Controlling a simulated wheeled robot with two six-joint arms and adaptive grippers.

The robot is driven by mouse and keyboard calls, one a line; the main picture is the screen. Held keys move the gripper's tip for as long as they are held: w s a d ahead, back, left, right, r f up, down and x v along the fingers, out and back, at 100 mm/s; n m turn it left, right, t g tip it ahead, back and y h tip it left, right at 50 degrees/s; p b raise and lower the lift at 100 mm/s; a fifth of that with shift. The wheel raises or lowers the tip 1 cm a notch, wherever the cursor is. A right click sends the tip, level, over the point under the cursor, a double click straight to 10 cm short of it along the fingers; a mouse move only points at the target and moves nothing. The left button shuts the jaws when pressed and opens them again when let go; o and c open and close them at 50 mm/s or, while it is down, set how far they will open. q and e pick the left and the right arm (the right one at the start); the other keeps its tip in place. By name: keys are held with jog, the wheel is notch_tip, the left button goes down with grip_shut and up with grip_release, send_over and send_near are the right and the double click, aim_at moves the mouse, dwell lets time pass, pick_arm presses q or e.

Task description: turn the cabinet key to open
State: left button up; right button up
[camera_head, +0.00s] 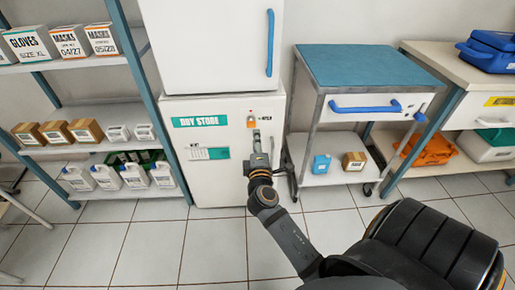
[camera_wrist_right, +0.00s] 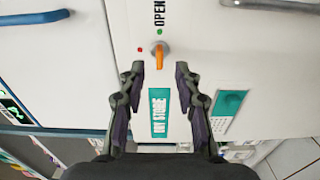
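The white cabinet (camera_head: 225,170) carries a teal DRY STORE label (camera_head: 199,121). Its orange key (camera_head: 251,121) sits near the upper right of the door; in the right wrist view the key (camera_wrist_right: 160,52) is just beyond my fingertips. A green dot (camera_wrist_right: 159,31) and the word OPEN (camera_wrist_right: 159,13) are above the key in that view, and a red dot (camera_wrist_right: 140,50) is to its left. My right gripper (camera_head: 256,138) is in front of the door just below the key. In the wrist view its fingers (camera_wrist_right: 160,68) are apart with nothing between them. My left gripper is not in view.
A white upper cabinet (camera_head: 205,45) with a blue handle (camera_head: 270,43) stands above. A blue-topped cart (camera_head: 365,66) is close on the right. Shelves (camera_head: 75,65) with boxes and bottles are on the left. Tiled floor (camera_head: 150,250) lies clear in front.

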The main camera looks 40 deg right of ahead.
jog(key=v, duration=0.4)
jog(key=shift+s+a, duration=0.15)
jog(key=shift+s, duration=0.1)
